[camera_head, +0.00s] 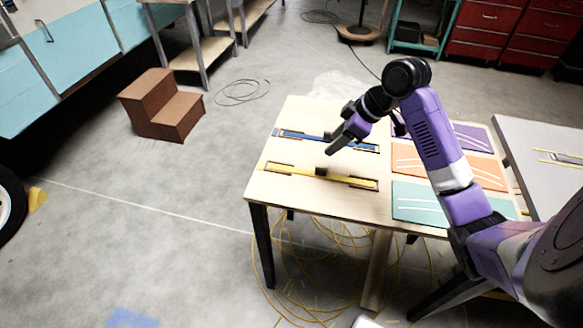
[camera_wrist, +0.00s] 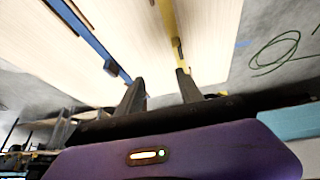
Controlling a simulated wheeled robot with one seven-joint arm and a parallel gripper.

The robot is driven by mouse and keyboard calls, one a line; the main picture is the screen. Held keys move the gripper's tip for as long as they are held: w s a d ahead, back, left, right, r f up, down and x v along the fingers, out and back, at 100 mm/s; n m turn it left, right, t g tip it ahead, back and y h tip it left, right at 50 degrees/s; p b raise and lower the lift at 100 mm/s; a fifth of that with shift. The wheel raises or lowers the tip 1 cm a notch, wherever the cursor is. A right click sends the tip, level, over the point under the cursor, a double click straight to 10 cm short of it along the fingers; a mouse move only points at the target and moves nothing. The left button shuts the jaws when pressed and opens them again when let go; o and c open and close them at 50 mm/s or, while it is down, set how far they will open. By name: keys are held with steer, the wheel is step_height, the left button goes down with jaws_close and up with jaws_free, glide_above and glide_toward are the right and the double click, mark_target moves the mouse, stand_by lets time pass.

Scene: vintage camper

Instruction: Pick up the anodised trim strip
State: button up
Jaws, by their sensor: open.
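A blue strip (camera_head: 300,135) and a yellow strip (camera_head: 322,176) lie roughly parallel on a pale wooden table (camera_head: 300,112), each with dark pieces along it. I cannot tell which is the anodised trim strip. My gripper (camera_head: 332,146) is above the table near the blue strip, open and empty. In the wrist view, the blue strip (camera_wrist: 85,36) runs toward the left finger and the yellow strip (camera_wrist: 168,20) toward the right finger. The space between my fingertips (camera_wrist: 160,76) shows bare wood. My gripper hides part of the blue strip in the head view.
Purple, orange (camera_head: 405,158) and teal (camera_head: 415,203) panels with white strips cover the table's right side. A grey table (camera_head: 530,140) stands to the right. Brown steps (camera_head: 165,110) stand left on open floor. Yellow cable (camera_head: 335,270) lies under the table.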

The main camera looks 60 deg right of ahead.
mark_target(324, 168)
steer(key=shift+s+a+f+n+g+y, duration=0.2)
steer(key=shift+s+a+f+n+g, duration=0.15)
steer(key=shift+s+a, duration=0.2)
steer(key=shift+s+a+f+n+g+y, duration=0.25)
steer(key=shift+s+a+g, duration=0.15)
steer(key=shift+s, duration=0.25)
steer(key=shift+a+f, duration=0.2)
steer(key=shift+f, duration=0.05)
steer(key=shift+w+p+x, duration=0.15)
steer(key=shift+p+x, duration=0.15)
steer(key=shift+x, duration=1.55)
steer(key=shift+w+p+x, duration=0.15)
steer(key=shift+p+x, duration=0.15)
steer(key=shift+x, duration=1.55)
steer(key=shift+a+r, duration=0.15)
jaws_close()
